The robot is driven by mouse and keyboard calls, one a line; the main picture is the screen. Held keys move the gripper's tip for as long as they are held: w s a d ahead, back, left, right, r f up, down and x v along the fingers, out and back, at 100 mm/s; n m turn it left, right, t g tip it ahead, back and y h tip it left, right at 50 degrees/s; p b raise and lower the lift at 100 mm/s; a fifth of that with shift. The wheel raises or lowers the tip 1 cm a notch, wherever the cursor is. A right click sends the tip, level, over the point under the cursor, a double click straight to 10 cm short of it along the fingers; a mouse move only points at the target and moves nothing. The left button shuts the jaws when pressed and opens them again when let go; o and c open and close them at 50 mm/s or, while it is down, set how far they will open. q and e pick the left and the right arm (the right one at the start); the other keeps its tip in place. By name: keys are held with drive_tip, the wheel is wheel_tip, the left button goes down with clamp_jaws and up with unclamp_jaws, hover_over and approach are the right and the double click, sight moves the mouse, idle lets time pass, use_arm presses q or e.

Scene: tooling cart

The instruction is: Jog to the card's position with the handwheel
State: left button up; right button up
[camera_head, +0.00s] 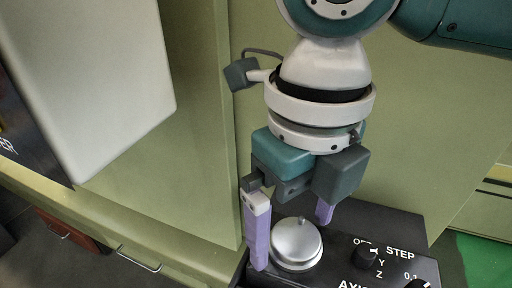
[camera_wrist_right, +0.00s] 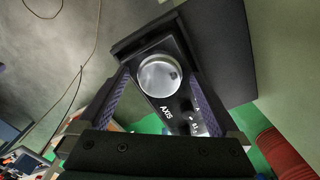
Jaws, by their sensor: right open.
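The silver handwheel (camera_head: 296,243) sits on the black control box (camera_head: 345,262), which carries AXIS and STEP labels and small black knobs. The handwheel has a small knob on its rim. My right gripper (camera_head: 290,238) points down over it with purple fingers apart, one on each side of the wheel. In the right wrist view, the handwheel (camera_wrist_right: 159,75) lies between the two open fingers (camera_wrist_right: 158,92). I cannot tell whether either finger touches it. I see no card. My left gripper is not in view.
A pale box-shaped panel (camera_head: 95,75) hangs at the upper left. Green cabinet walls (camera_head: 200,150) stand behind the control box. A red-brown drawer (camera_head: 65,232) with a handle shows at lower left. A red ribbed object (camera_wrist_right: 283,155) shows in the right wrist view.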

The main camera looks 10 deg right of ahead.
drive_tip(key=shift+c, duration=1.3)
drive_tip(key=c, duration=1.1)
